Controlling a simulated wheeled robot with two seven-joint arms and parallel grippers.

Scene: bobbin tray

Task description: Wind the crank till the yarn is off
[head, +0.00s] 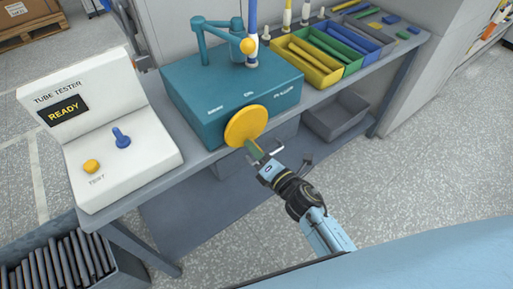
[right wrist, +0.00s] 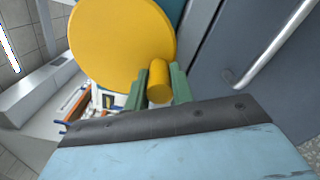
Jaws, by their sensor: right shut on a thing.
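The crank is a round yellow disc (head: 246,125) on the front of a teal machine box (head: 215,95). It fills the upper left of the right wrist view (right wrist: 120,45). A short yellow handle peg (right wrist: 159,82) sticks out of the disc. My right gripper (head: 253,149) is at the disc's lower edge, its green fingers shut on the peg, one on each side. A blue upright tube (head: 252,25) with a pale lower end stands on top of the machine, beside a yellow ball (head: 248,46). I cannot make out yarn strands. My left gripper is not in view.
A white tube tester (head: 120,130) reading READY stands left on the grey bench (head: 130,201). Coloured trays (head: 310,72) with rods are at the right. A grey bin (head: 335,118) sits below the bench. A crate of dark rods (head: 110,262) is lower left.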

